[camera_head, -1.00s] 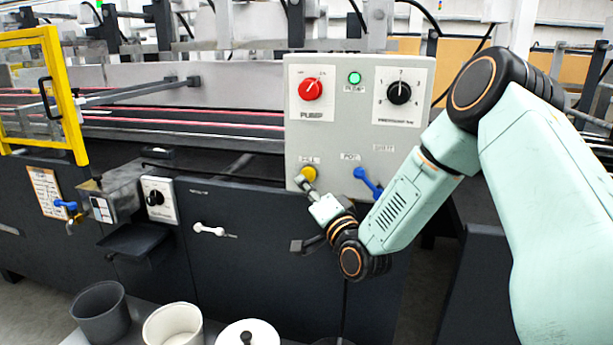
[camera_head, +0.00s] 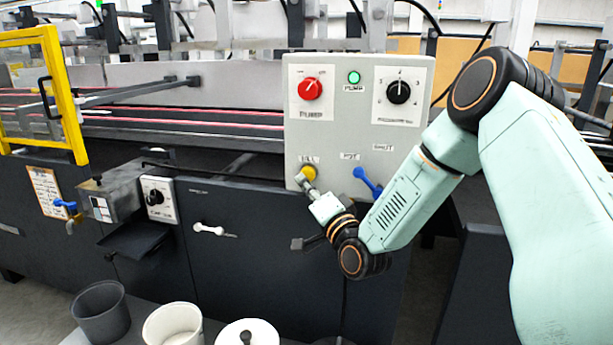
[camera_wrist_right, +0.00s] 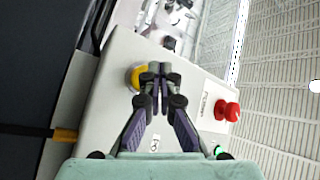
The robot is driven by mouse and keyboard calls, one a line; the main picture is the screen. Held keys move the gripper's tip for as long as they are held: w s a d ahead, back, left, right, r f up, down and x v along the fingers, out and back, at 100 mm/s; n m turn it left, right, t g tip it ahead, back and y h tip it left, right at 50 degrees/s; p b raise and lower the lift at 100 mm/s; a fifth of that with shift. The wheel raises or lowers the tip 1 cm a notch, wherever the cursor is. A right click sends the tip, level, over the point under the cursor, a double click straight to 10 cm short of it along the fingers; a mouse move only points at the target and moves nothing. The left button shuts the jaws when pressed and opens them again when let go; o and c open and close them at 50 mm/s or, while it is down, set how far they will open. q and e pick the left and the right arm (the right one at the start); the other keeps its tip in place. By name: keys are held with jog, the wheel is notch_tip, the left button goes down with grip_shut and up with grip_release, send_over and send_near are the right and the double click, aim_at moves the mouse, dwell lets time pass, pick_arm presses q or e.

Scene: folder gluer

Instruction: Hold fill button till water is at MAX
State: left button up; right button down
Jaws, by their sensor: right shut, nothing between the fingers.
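The yellow fill button (camera_head: 308,173) sits at the lower left of the grey control panel (camera_head: 340,130). My right gripper (camera_head: 309,186) is shut and empty, its fingertips at the button's lower edge and seeming to touch it. In the right wrist view the closed fingertips (camera_wrist_right: 157,70) overlap the right side of the yellow button (camera_wrist_right: 136,76). Whether the button is pressed in cannot be told. No water level or MAX mark can be made out. My left gripper is not in view.
The panel also has a red pump knob (camera_head: 310,88), a green lamp (camera_head: 354,78), a black knob (camera_head: 398,92) and a blue lever (camera_head: 367,182) right of my gripper. Pots (camera_head: 100,312) stand at the bottom left. A yellow frame (camera_head: 70,100) is at the far left.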

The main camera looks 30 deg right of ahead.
jog(key=shift+w+d, duration=0.1)
jog(key=shift+d, duration=0.05)
dwell(0.4)
jog(key=shift+w+d, duration=0.15)
jog(key=shift+d, duration=0.1)
jog(key=shift+w+d, duration=0.35)
dwell(1.0)
jog(key=shift+s+a, duration=0.1)
dwell(2.2)
jog(key=shift+s+a, duration=0.55)
jog(key=shift+a, duration=0.05)
jog(key=shift+s+a, duration=1.6)
jog(key=shift+a, duration=0.3)
